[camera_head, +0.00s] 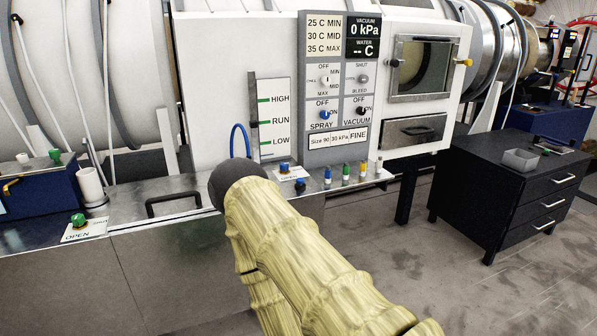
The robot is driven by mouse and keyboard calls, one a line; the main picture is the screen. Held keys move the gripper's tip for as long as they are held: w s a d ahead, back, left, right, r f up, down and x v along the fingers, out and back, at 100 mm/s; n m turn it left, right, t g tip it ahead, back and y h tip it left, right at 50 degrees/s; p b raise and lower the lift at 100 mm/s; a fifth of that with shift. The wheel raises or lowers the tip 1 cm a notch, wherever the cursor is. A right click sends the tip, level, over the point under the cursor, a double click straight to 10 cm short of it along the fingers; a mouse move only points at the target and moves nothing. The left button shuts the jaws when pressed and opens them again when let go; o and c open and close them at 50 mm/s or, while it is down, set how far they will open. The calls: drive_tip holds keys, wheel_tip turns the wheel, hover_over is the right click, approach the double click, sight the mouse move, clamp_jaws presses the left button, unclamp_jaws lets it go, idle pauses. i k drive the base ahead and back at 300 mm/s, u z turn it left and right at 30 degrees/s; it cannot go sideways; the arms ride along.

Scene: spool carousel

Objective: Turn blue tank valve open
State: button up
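A small blue valve knob (284,168) stands on a white label plate on the metal counter, just right of my arm's dark rounded joint. The plate's small print is too small to read. I cannot tell from this view which one is the tank valve, or how either is turned. My pale yellow, ribbed arm rises from the bottom right and covers part of the counter edge. My gripper is not visible.
A blue hose loop (240,130) rises behind my arm. Several small coloured bottles line the counter's right. A green knob (78,219) marked OPEN is at left. A black drawer cabinet (480,185) stands right.

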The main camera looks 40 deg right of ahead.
sight(285, 167)
drive_tip(key=k, duration=0.9)
drive_tip(key=z, duration=0.95)
drive_tip(key=i, duration=1.15)
drive_tip(key=u, duration=0.15)
